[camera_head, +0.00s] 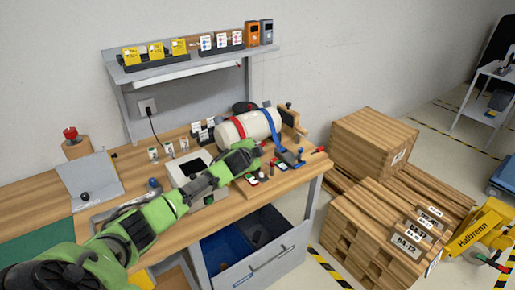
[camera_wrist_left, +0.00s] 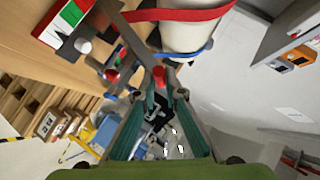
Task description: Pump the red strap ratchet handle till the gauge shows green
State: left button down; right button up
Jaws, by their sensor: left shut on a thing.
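The white cylinder (camera_head: 232,131) lies on the bench, with a red strap (camera_head: 238,127) and a blue strap (camera_head: 272,128) around it. In the left wrist view the red strap (camera_wrist_left: 180,14) crosses the cylinder (camera_wrist_left: 185,36) at the top. My left gripper (camera_head: 258,158) is beside the cylinder's near side. In the left wrist view its fingers (camera_wrist_left: 158,88) close in on a red-tipped handle (camera_wrist_left: 158,73). A gauge block (camera_wrist_left: 62,25) with red, white and green areas is at upper left; I cannot read its pointer. My right gripper is not in view.
Another red-tipped part (camera_wrist_left: 112,76) shows close to the left of my fingers. A second small gauge block (camera_head: 283,162) and a red-ended lever (camera_head: 319,150) are right of my gripper. A shelf (camera_head: 190,63) stands behind; wooden crates (camera_head: 375,143) stand right of the bench.

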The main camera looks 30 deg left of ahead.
pick_arm(q)
jog(key=c, duration=2.4)
grip_release()
jog(key=shift+s, duration=0.1)
jog(key=v, duration=1.2)
